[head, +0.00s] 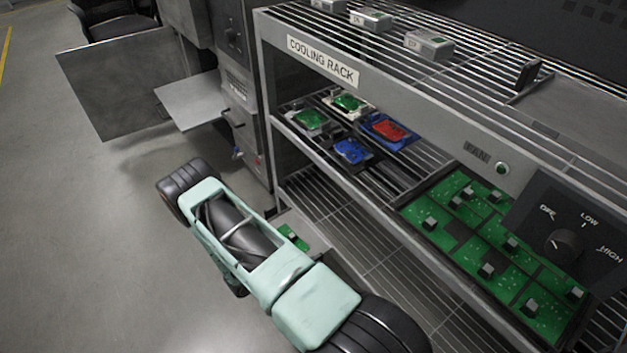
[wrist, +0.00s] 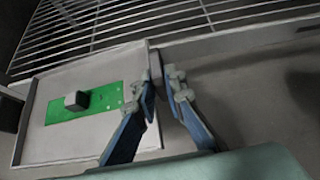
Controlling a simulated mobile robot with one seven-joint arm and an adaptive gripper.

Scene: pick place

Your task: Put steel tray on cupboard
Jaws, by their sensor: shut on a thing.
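The steel tray (wrist: 128,72) is a shallow grey tray with a green circuit board (wrist: 110,97) and a small grey block on it in the wrist view. My gripper (wrist: 163,88) is shut on the tray's right edge. In the head view, part of the tray (head: 314,243) shows behind my arm, beside the rack's lower shelf, with the green board on it. My gripper is hidden there. A grey cabinet with an open door (head: 115,85) stands at the upper left; I cannot tell whether it is the cupboard.
The cooling rack (head: 272,65) fills the right side, with wire shelves holding coloured boards and a large green panel (head: 470,215). A flat grey panel (head: 190,101) sticks out left of the rack. A dark chair (head: 115,22) is at the top left. Open floor lies at the left.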

